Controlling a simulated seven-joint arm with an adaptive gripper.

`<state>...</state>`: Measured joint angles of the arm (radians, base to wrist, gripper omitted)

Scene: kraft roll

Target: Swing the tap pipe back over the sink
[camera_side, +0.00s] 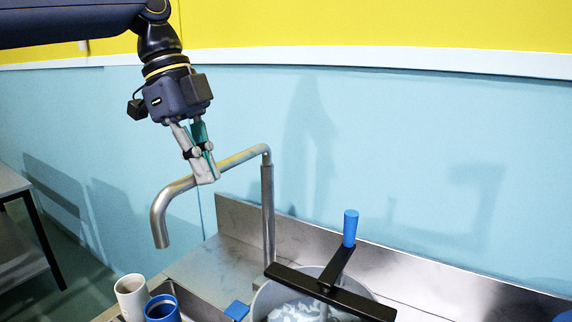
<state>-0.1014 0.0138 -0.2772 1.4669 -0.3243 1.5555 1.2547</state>
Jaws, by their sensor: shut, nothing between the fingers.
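The tap pipe (178,191) is a grey metal tube on an upright post (268,210) at the back of the steel counter. It reaches left from the post's top, and its spout bends down at the left end, above the counter's left part. My gripper (207,179) is shut and empty, its fingertips at the middle of the pipe's horizontal run. The fingers hide a short part of the pipe; I cannot tell whether they touch it. The sink is not clearly made out; a basin edge shows at the bottom, partly cut off.
A white cup (131,298) and a blue cup (162,309) stand at the bottom left. A steel backsplash (420,275) runs along the wall.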

